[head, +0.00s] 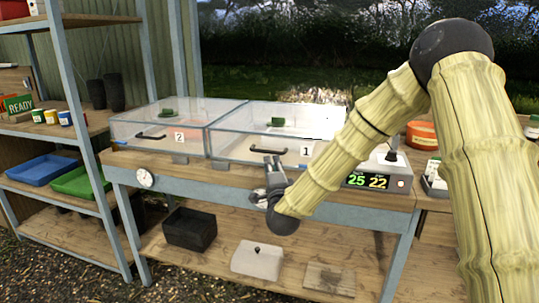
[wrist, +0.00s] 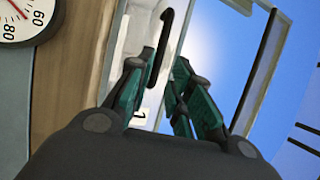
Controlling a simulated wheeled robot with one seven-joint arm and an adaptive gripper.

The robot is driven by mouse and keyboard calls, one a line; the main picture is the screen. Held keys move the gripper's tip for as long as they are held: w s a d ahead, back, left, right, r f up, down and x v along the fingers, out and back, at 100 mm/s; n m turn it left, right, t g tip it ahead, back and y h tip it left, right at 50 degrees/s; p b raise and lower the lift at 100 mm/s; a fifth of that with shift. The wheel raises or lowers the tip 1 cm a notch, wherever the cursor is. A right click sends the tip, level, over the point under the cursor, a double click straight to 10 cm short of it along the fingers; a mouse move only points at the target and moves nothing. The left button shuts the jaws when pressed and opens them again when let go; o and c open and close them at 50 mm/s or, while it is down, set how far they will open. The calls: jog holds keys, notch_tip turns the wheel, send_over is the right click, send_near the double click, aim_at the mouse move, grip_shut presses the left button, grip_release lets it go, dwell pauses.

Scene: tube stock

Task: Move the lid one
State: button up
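The clear box marked 1 (head: 240,147) stands on the bench, its see-through lid (head: 305,118) on top. A black bar handle (head: 297,151) is on its front, next to the number label; the handle also shows in the wrist view (wrist: 165,22). My gripper (head: 272,160) is right in front of the box, close to the handle. In the wrist view my gripper (wrist: 164,62) has its two green fingers apart, with the handle ahead of and partly between the tips. I cannot tell whether they touch it. A green item (head: 276,122) shows through the box.
A matching clear box marked 2 (head: 150,128) adjoins on the left. A display unit (head: 375,178) reading 25 and 22 stands to the right, partly behind my arm. A dial (head: 145,178) is on the bench's front edge. Shelves with trays (head: 42,170) are at left.

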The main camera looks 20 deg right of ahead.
aim_at(270, 152)
jog(key=x, duration=0.8)
jog(key=shift+w+d, duration=0.1)
jog(key=shift+w, duration=0.25)
grip_shut()
